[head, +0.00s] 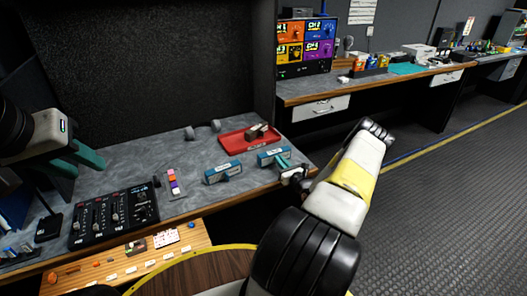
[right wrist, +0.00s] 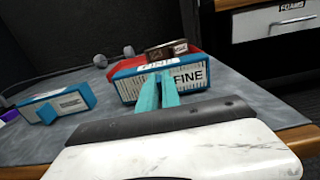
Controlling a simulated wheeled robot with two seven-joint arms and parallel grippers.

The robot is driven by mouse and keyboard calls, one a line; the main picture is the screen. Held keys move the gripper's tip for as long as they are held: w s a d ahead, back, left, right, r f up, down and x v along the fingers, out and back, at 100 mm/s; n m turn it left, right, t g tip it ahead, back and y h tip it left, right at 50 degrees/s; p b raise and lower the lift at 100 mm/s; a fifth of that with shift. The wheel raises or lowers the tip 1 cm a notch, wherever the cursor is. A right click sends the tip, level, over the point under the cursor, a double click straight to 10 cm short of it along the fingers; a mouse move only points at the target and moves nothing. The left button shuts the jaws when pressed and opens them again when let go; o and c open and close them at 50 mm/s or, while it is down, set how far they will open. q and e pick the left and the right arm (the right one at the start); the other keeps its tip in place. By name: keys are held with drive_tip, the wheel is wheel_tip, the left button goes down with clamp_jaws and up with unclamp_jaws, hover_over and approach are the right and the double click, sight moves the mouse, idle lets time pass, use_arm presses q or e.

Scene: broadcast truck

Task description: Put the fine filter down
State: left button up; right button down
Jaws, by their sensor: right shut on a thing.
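The fine filter (head: 268,157) is a blue block with a white label. In the right wrist view the filter (right wrist: 188,76) shows the word FINE. My right gripper (head: 284,162) has its teal fingers (right wrist: 157,88) shut on it, near the desk's front right edge. The filter is about level; I cannot tell whether its underside touches the desk (head: 130,177). A similar blue filter (head: 222,172) lies to its left, apart from it, and shows in the right wrist view (right wrist: 57,102). My left gripper (head: 88,166) is open and empty over the desk's left side.
A red tray (head: 233,144) with brown blocks (head: 257,132) sits just behind the held filter. A small stand with coloured blocks (head: 174,183) and a black mixer panel (head: 113,216) are to the left. Grey desk is clear behind the second filter.

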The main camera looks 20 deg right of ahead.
drive_tip(key=shift+f, duration=0.35)
drive_tip(key=shift+f, duration=0.1)
drive_tip(key=c, duration=1.6)
unclamp_jaws()
drive_tip(key=shift+o, duration=0.2)
